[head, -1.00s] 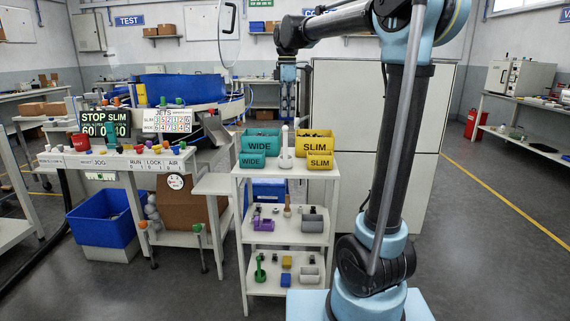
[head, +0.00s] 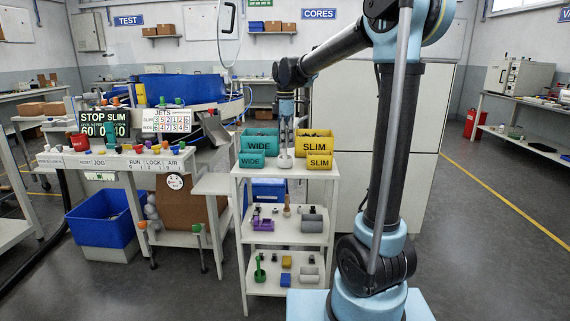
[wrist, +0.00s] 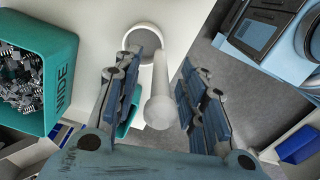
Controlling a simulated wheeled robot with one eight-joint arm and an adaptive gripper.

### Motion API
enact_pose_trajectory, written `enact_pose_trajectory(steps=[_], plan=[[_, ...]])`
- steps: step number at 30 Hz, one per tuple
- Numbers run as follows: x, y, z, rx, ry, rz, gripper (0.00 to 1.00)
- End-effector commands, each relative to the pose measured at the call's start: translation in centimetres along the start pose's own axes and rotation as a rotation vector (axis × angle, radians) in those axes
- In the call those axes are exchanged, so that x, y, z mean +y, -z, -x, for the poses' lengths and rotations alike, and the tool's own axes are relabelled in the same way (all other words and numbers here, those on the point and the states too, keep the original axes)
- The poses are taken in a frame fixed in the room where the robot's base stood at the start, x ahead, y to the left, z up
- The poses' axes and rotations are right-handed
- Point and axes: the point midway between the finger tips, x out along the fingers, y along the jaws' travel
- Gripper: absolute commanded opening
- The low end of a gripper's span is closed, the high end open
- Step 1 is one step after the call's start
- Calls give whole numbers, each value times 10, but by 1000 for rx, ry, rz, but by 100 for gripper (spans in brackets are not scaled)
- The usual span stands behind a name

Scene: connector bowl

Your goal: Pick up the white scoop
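The white scoop (head: 285,160) stands upright on the top shelf of the white cart, between the teal and yellow bins. In the head view my gripper (head: 286,135) is lowered over its upper part and hides most of the handle. In the wrist view the scoop's handle (wrist: 158,88) lies between the two fingers of my gripper (wrist: 160,78), with its rounded end toward the camera. The fingers are apart, with a visible gap at the right finger. The left finger is closer to the handle; contact cannot be made out.
Teal WIDE bins (head: 258,142) stand close on the left, and yellow SLIM bins (head: 318,144) on the right. The wrist view shows connectors in a teal bin (wrist: 60,85). The cart's lower shelves (head: 290,234) hold several small parts. Some shelf space in front of the scoop is bare.

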Motion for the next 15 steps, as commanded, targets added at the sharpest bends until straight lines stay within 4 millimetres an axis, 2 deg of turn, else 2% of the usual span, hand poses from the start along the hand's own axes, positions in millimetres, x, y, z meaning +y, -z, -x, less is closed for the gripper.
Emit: enact_pose_trajectory(steps=[9, 10, 14, 15], plan=[[0, 0, -6, 0, 0, 0, 38], [0, 0, -6, 0, 0, 0, 33], [0, 0, -6, 0, 0, 0, 4], [0, 0, -6, 0, 0, 0, 0]])
